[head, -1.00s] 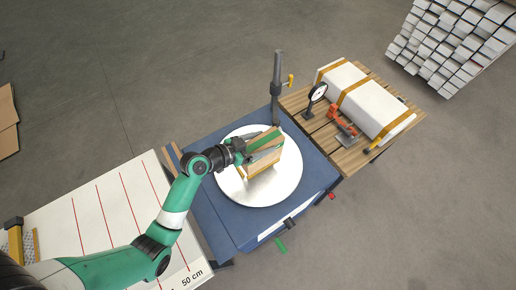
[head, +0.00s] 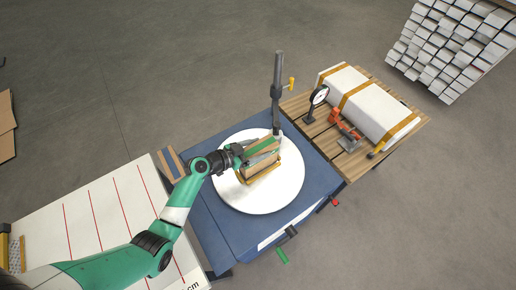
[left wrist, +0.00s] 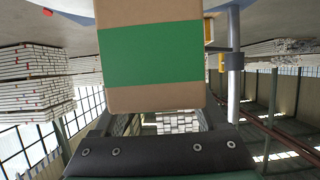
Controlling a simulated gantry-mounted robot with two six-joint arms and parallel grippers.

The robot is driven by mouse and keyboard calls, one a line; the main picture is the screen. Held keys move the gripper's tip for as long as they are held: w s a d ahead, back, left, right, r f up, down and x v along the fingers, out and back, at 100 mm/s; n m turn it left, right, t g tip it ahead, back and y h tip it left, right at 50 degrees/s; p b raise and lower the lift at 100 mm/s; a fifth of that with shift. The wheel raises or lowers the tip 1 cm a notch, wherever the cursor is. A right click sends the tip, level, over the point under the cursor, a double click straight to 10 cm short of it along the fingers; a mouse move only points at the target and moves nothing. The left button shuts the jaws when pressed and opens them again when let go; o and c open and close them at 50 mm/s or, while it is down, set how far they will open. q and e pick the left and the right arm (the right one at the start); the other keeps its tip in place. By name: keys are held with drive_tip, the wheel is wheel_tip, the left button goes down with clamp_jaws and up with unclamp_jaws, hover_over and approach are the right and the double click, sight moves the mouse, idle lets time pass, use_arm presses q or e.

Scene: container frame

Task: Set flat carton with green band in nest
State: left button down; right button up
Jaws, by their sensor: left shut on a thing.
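A brown carton with a green band (head: 262,146) is held in my left gripper (head: 240,155), which is shut on its left end. In the left wrist view the carton (left wrist: 150,55) fills the upper middle, its green band running across. The nest (head: 264,178), with a yellow lower edge, is on the white round plate (head: 285,195). The carton is over the nest, close to it or in it; I cannot tell whether it touches the bottom. The carton hides much of the nest. My right gripper is not in view.
A slatted pallet (head: 350,160) at right carries a long white box (head: 368,105), a dial gauge (head: 320,96) and an orange clamp (head: 344,125). The plate's front part is clear.

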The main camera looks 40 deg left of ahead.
use_arm(q)
unclamp_jaws()
drive_tip(key=shift+s+r, duration=0.1)
drive_tip(key=shift+r, duration=0.05)
drive_tip(key=p+v, duration=0.1)
drive_tip(key=v, duration=0.4)
drive_tip(key=shift+a+r+p, duration=0.1)
drive_tip(key=shift+p, duration=0.3)
drive_tip(key=p+v, duration=0.6)
drive_tip(key=p, duration=0.1)
drive_tip(key=shift+s+p, duration=0.35)
